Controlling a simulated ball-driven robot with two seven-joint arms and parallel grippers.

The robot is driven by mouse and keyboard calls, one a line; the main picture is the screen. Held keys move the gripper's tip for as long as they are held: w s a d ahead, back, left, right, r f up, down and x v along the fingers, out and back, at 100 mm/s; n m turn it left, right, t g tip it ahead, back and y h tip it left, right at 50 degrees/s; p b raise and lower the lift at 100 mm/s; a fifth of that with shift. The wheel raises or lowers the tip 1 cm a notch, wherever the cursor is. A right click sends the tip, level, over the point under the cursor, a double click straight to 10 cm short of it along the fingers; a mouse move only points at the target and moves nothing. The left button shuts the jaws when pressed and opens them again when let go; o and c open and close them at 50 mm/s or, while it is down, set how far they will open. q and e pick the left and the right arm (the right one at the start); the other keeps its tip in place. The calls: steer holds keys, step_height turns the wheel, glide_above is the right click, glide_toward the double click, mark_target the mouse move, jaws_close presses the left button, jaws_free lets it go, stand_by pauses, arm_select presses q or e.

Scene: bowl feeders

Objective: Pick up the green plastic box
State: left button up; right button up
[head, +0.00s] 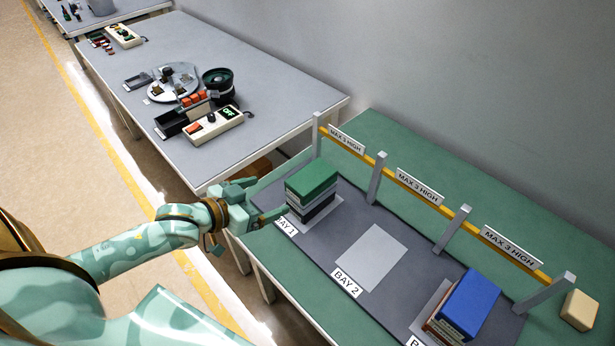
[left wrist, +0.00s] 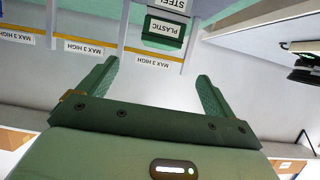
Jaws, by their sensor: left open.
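The green plastic box (head: 312,174) is the top of a stack in bay 1, with lighter and darker boxes under it. In the left wrist view the picture is upside down; the box's label reads PLASTIC (left wrist: 164,29), and a STEEL label (left wrist: 170,5) shows on the box beneath. My left gripper (head: 268,196) is at the table's left edge, beside the stack. It is open and empty, its fingers pointing at the stack. In the left wrist view the box lies beyond the fingertips (left wrist: 158,70), apart from them. My right gripper is not in view.
A yellow rail (head: 408,187) on grey posts, with MAX 3 HIGH signs, runs behind the bays. The bay 2 pad (head: 371,257) is empty. A blue box (head: 471,301) tops the stack at the right. A beige block (head: 580,310) stands at far right. A grey table (head: 255,75) holds a bowl feeder.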

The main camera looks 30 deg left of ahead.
arm_select(q)
steer(key=b, duration=0.2)
glide_toward(305, 180)
steer(key=x, duration=0.4)
steer(key=shift+a+f, duration=0.2)
steer(key=shift+f, duration=0.25)
steer(key=shift+w+d+f, duration=0.1)
steer(key=shift+w+d, duration=0.2)
steer(key=shift+w, duration=0.2)
steer(key=b+x, duration=0.1)
steer(key=x, duration=0.4)
steer(key=shift+r+b, duration=0.2)
steer(key=shift+b, duration=0.2)
steer(key=shift+r, duration=0.1)
steer(key=c, duration=1)
steer(key=shift+c, duration=1.2)
